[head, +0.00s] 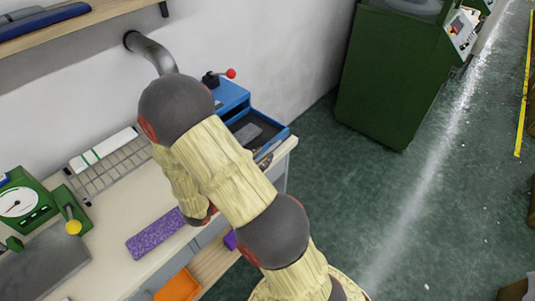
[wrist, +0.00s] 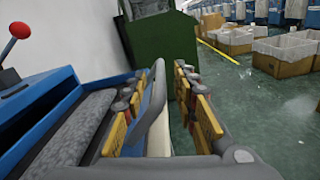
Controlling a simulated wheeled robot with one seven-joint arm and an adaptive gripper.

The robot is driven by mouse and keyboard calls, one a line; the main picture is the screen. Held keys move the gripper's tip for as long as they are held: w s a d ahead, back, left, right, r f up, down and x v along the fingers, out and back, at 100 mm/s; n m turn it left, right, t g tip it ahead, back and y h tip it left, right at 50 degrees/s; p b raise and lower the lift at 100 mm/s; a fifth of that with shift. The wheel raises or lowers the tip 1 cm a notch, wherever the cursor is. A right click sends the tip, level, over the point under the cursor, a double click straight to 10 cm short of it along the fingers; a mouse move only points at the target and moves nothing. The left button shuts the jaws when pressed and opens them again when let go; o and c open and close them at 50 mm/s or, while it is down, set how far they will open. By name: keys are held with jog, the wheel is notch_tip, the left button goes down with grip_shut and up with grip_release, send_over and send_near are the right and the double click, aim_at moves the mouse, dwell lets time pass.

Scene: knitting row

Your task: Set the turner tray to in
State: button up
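The turner (head: 231,95) is a blue machine at the back end of the bench, with a red-knobbed lever (head: 231,73) on top. Its blue tray (head: 279,138) sticks out from the body and holds a grey piece (head: 247,133). In the wrist view the tray (wrist: 66,108) is at the left, with a curved grey handle (wrist: 159,103) at its side. My gripper (wrist: 168,95) is open, one orange-padded finger on each side of this handle. The left finger is close to the handle; I cannot tell whether it touches. A gap shows at the right finger. My arm hides the gripper in the head view.
The bench (head: 110,270) carries a purple block (head: 155,232), a wire rack (head: 108,170) and a green dial scale (head: 22,205). A shelf (head: 100,15) is above. A green machine (head: 392,75) stands beyond open floor at the right. Cardboard boxes (wrist: 283,58) stand farther off.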

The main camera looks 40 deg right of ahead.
aim_at(278, 143)
jog(key=shift+w+d+b, duration=0.15)
jog(key=shift+d+b, duration=0.15)
jog(key=shift+d, duration=1.45)
grip_shut()
